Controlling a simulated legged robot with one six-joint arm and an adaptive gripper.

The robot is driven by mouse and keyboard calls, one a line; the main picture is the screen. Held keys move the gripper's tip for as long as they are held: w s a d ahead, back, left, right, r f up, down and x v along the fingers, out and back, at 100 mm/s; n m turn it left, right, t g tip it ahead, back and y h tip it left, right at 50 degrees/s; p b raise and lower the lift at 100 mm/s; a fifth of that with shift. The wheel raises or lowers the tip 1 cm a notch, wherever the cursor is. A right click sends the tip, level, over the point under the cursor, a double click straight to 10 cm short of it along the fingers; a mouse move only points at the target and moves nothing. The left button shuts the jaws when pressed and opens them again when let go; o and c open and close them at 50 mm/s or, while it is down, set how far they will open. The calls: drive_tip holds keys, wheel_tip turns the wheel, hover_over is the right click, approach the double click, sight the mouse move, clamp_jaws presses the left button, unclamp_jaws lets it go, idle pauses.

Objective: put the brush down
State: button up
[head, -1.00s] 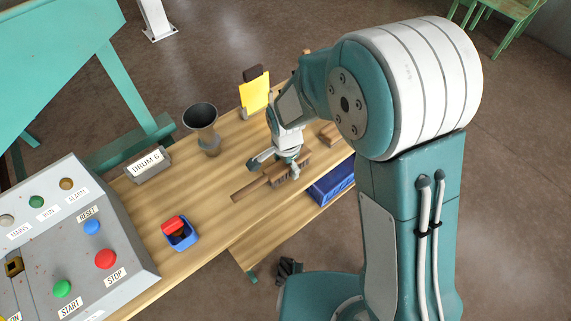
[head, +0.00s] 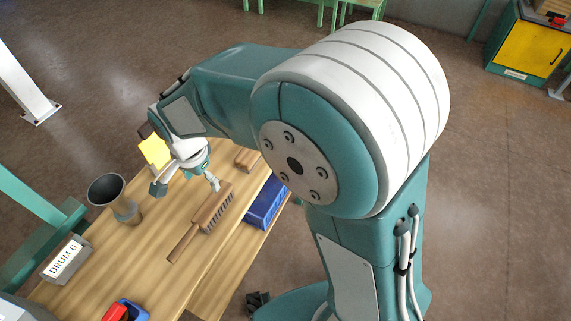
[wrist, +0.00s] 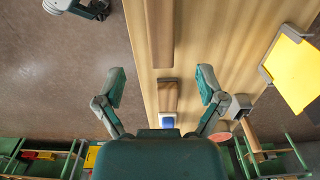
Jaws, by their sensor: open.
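The wooden brush (head: 209,209) lies on the wooden table in the head view. Its handle points to the lower left and its dark bristles face right. My gripper (head: 186,187) is open and empty, beyond the brush's head. One fingertip shows close to the far end of the brush in the picture; I cannot tell the exact gap. In the wrist view my gripper (wrist: 162,87) shows its two fingers wide apart with nothing held between them.
A yellow card (head: 154,151) stands behind my gripper. A blue bin (head: 266,202) is right of the brush. A red-topped item in a blue holder (head: 122,311) sits at the front.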

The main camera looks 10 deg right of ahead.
drive_tip(key=s+d+r+n+t, duration=0.2)
drive_tip(key=s+d+r+n, duration=0.1)
drive_tip(key=d+r, duration=0.8)
drive_tip(key=s+d+r+n+t, duration=0.3)
drive_tip(key=s+d+n, duration=0.2)
drive_tip(key=s+d, duration=0.5)
drive_tip(key=shift+d+t, duration=0.3)
drive_tip(key=shift+d, duration=0.8)
